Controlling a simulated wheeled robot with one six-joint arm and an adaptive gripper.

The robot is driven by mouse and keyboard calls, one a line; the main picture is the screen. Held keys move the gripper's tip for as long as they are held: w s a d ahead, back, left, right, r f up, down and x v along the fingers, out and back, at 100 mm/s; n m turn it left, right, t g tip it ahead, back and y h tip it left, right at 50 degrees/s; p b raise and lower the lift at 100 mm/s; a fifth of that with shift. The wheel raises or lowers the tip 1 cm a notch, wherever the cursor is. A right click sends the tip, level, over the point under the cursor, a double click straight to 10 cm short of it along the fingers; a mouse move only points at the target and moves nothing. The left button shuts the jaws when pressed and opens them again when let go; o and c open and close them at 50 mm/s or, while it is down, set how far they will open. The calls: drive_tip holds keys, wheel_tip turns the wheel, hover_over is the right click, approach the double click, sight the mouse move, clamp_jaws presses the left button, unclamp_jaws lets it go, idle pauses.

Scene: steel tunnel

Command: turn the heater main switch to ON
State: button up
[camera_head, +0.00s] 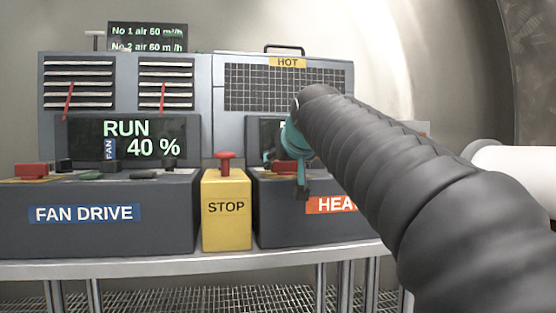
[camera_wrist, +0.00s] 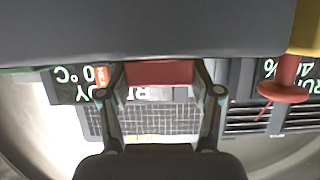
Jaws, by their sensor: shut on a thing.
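The heater box (camera_head: 280,229) stands on the right of the bench with an orange label reading "HEA", the rest hidden by my arm. A red switch handle (camera_head: 285,167) shows on its top, partly behind my gripper. My gripper (camera_head: 301,188) points down at it. In the upside-down wrist view, the two fingers of my gripper (camera_wrist: 162,95) stand on either side of the red handle (camera_wrist: 160,72) and are shut on it. The heater display (camera_wrist: 80,84) shows part of its text, "DY" and "0 °C". The switch's position markings are hidden.
The yellow STOP box (camera_head: 227,215) with a red button stands just left of the heater box. The fan drive box (camera_head: 110,235) is further left, its display (camera_head: 125,139) reading RUN 40 %. Behind stands a grille (camera_head: 260,90) marked HOT.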

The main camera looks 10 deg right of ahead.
idle(0.5)
drive_tip(key=o, duration=1.2)
drive_tip(key=shift+c, duration=0.2)
drive_tip(key=v, duration=1.2)
drive_tip(key=shift+a, duration=0.1)
